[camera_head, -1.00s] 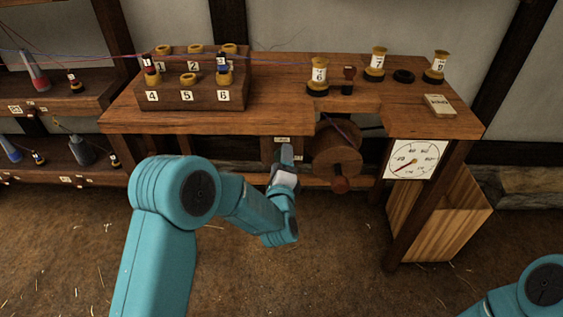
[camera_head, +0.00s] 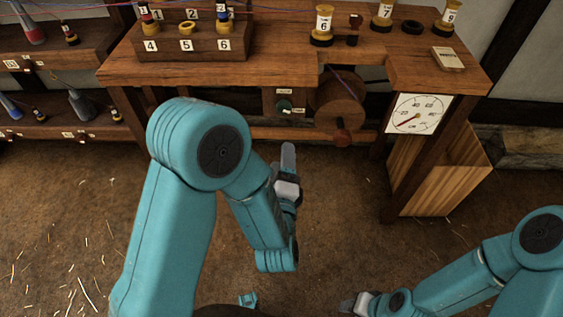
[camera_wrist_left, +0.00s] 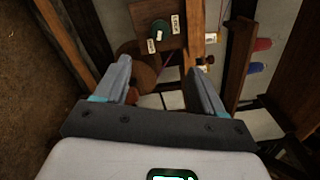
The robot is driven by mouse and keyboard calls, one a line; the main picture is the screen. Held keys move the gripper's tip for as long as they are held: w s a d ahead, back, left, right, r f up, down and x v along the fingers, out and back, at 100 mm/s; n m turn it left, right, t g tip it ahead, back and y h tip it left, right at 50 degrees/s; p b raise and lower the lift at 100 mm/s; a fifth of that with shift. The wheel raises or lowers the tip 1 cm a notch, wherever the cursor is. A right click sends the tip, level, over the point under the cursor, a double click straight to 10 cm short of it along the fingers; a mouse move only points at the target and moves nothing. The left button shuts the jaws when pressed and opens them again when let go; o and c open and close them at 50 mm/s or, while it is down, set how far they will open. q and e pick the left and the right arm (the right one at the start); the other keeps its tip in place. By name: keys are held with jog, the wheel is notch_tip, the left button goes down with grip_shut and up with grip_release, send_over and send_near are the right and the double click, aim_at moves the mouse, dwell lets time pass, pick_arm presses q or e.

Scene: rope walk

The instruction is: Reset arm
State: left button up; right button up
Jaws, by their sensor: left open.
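My left arm reaches in from the left in the head view. Its gripper (camera_head: 287,163) points at the workbench from in front of it and below its top. In the left wrist view the left gripper (camera_wrist_left: 163,78) has its two fingers wide apart with nothing between them. My right gripper (camera_head: 352,303) is low in the head view, clear of the bench; its finger gap is too small to judge. A wooden reel (camera_head: 340,103) and a dark green knob (camera_head: 284,105) with a white pointer are beyond the left gripper, apart from it.
The wooden bench (camera_head: 280,65) carries a numbered spool rack (camera_head: 168,46) and several spools. A white dial (camera_head: 417,113) hangs at its right front, above a wooden bin (camera_head: 440,175). Shelves (camera_head: 50,80) stand at the left. The brown floor before the bench is open.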

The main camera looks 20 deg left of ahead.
dwell(0.5)
pick_arm(q)
jog(key=a+f+n+g+y, duration=0.1)
jog(key=a+f+n+g, duration=0.15)
jog(key=a+f, duration=0.55)
jog(key=s+d+f+n+g+h, duration=0.35)
jog(key=s+f+n+g, duration=0.2)
jog(key=f, duration=0.35)
jog(key=s+d+f+n+g+h, duration=0.2)
jog(key=s+f+n+g+h, duration=0.3)
jog(key=f, duration=0.4)
jog(key=s+d+n+g+h, duration=0.2)
jog(key=s+d+n+g, duration=0.25)
jog(key=s+n, duration=0.4)
notch_tip(320, 180, up, 16)
jog(key=p, duration=1.7)
jog(key=shift+s, duration=0.35)
jog(key=shift+r+m+t+y, duration=0.15)
jog(key=shift+m+t+y, duration=0.1)
